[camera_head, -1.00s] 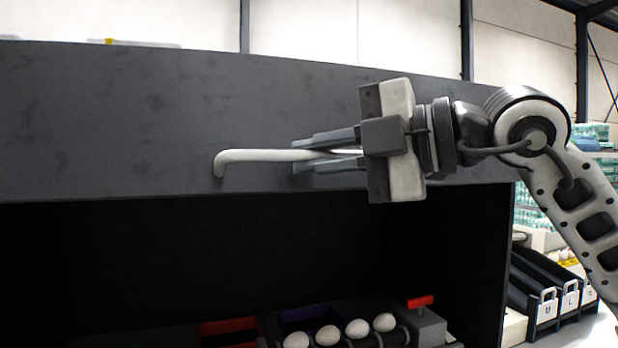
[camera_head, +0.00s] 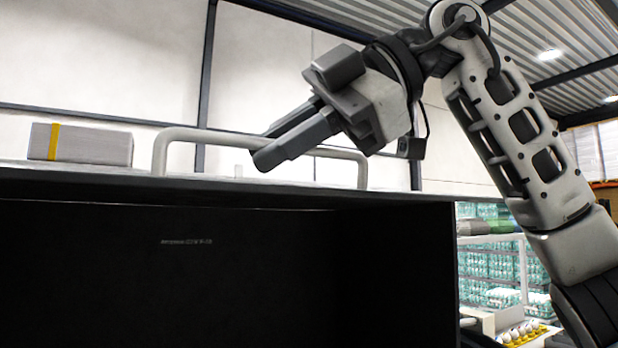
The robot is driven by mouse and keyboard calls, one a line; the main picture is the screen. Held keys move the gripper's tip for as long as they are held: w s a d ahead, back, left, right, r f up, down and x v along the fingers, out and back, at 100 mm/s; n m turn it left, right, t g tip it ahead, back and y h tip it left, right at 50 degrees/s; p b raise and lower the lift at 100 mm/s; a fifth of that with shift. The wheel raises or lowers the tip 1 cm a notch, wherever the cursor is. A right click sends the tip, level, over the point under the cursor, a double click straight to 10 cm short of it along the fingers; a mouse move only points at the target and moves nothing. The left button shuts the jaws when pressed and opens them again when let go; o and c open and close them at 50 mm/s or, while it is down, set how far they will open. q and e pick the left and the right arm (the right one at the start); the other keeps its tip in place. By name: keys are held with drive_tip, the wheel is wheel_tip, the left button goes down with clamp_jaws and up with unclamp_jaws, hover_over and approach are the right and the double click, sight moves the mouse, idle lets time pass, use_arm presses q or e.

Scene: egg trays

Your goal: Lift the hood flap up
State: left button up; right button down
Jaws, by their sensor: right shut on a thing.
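The hood flap (camera_head: 90,182) now shows edge-on as a thin grey strip along the top of the dark opening. Its pale bar handle (camera_head: 205,136) stands up from the flap. My right gripper (camera_head: 262,146) comes in from the upper right, with its two dark fingers shut on the handle's bar, right of its left bend. My left gripper is not in view.
The dark hood interior (camera_head: 200,270) fills the lower left, with small faint lettering on its back wall. A grey box with a yellow band (camera_head: 80,143) sits behind the flap at left. Shelves of green-tinted trays (camera_head: 490,270) stand at the right.

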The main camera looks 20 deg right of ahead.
drive_tip(key=shift+w+r+m+g+h, duration=0.15)
drive_tip(key=shift+r+m+g, duration=0.1)
drive_tip(key=shift+r, duration=0.45)
drive_tip(key=shift+w+r+m+g+h, duration=0.15)
drive_tip(key=shift+r+g, duration=0.1)
drive_tip(key=shift+r, duration=0.4)
drive_tip(key=c, duration=1.5)
unclamp_jaws()
drive_tip(key=shift+w+a, duration=0.1)
drive_tip(key=v, duration=1.2)
drive_tip(key=shift+w+f, duration=0.1)
